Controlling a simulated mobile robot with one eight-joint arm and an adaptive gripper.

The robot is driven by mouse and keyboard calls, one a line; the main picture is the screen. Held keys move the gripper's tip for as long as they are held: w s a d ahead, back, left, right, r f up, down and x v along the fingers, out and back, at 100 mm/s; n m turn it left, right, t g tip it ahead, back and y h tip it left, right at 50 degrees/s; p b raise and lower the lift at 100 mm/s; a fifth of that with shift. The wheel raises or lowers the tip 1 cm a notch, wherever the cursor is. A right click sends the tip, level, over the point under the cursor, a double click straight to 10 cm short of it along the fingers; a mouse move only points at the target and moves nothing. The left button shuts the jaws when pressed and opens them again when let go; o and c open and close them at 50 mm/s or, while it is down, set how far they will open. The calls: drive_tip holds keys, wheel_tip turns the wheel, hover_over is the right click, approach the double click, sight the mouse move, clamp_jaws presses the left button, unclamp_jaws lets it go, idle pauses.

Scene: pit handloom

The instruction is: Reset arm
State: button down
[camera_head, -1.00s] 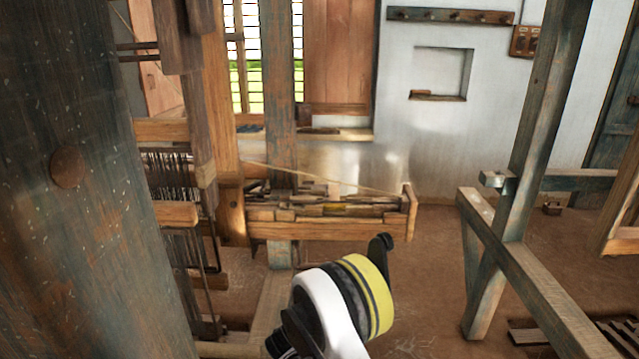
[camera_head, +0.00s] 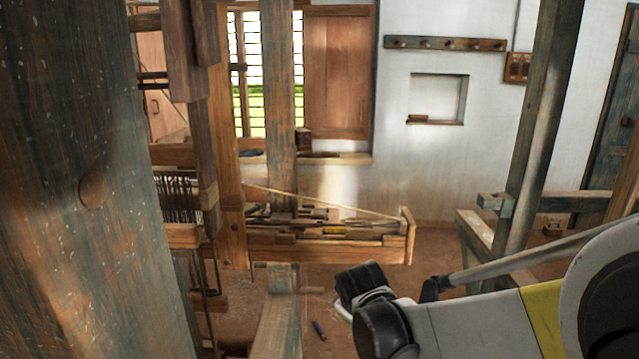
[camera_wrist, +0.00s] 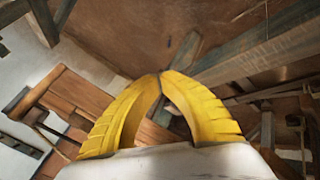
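My gripper (camera_wrist: 160,76) shows in the wrist view as two yellow ribbed fingers. Their tips come together, and I see nothing held between them. Brown floor and dark timber beams lie beyond the fingertips. In the head view my white and grey arm reaches in from the lower right, with a yellow band and a dark joint at its left end. I cannot make out the gripper's fingers in the head view.
A weathered post (camera_head: 85,200) fills the left side. A wooden tray (camera_head: 330,249) of tools stands mid-room beside the loom. A slanting timber frame (camera_head: 535,120) stands at right. A small dark-blue object (camera_head: 318,329) lies on the floor. Open floor shows between tray and frame.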

drive_tip(key=s+d+r+m, duration=0.3)
drive_tip(key=s+d+r, duration=0.1)
drive_tip(key=s, duration=0.3)
drive_tip(key=s+d+r+m, duration=0.2)
drive_tip(key=s+d+r, duration=0.15)
drive_tip(key=s, duration=0.35)
drive_tip(key=s+d+m, duration=0.3)
drive_tip(key=s+m, duration=0.1)
drive_tip(key=s, duration=0.8)
drive_tip(key=shift+d+f+g+y, duration=0.25)
drive_tip(key=shift+f+g+y, duration=0.05)
drive_tip(key=shift+f, duration=0.15)
